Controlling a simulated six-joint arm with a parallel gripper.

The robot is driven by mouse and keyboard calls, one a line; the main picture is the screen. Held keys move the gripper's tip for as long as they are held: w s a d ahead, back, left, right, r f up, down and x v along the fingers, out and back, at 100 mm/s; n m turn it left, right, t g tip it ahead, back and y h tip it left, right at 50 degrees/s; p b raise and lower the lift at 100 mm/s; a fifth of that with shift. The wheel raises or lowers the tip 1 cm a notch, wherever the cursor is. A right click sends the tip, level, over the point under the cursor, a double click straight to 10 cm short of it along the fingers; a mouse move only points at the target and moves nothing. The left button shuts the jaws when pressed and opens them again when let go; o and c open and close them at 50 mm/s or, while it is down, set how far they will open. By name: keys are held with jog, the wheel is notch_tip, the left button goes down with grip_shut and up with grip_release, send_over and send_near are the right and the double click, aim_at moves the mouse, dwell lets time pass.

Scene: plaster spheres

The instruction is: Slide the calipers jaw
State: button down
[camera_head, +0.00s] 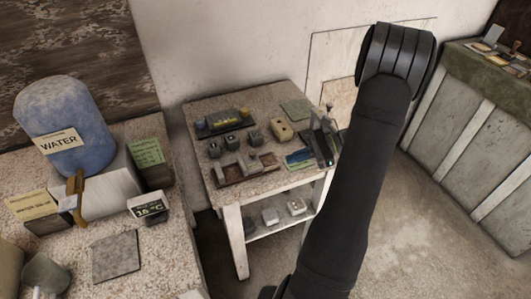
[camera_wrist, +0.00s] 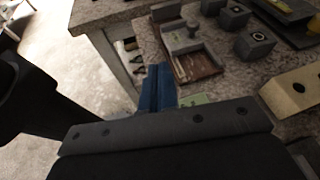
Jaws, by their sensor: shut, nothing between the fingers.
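What I take to be the calipers (camera_head: 246,168) are grey upright parts on a reddish-brown wooden board, at the front left of the small speckled table. In the wrist view the calipers (camera_wrist: 186,44) show at the top centre, with a thin bar running along the board. My gripper (camera_head: 291,157) is over the table's right part, to the right of the calipers and apart from them. In the wrist view the blue fingers of my gripper (camera_wrist: 159,68) are together with nothing between them, pointing towards the board. My arm hides part of the table's right side.
Several dark grey cubes (camera_head: 232,139) stand behind the calipers, with a beige block (camera_head: 282,130) to their right. A black rack (camera_head: 222,122) is at the back left. A blue water barrel (camera_head: 65,128) stands on the left bench.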

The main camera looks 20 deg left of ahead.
jog(key=w+d+m+t+y, duration=0.1)
jog(key=w+m, duration=0.1)
jog(key=w+d+m+t+y, duration=0.1)
jog(key=d+m, duration=0.1)
jog(key=shift+w+d+r+t+y, duration=0.2)
jog(key=shift+w+r+t+y, duration=0.1)
jog(key=shift+w+r+y, duration=0.1)
jog(key=shift+a, duration=0.1)
send_near(251, 162)
jog(key=a, duration=0.2)
jog(key=a+r, duration=0.1)
jog(key=a, duration=0.2)
jog(key=shift+s+a, duration=0.15)
jog(key=shift+a, duration=0.1)
jog(key=shift+s+a, duration=0.3)
jog(key=shift+a, duration=0.3)
jog(key=shift+d, duration=0.1)
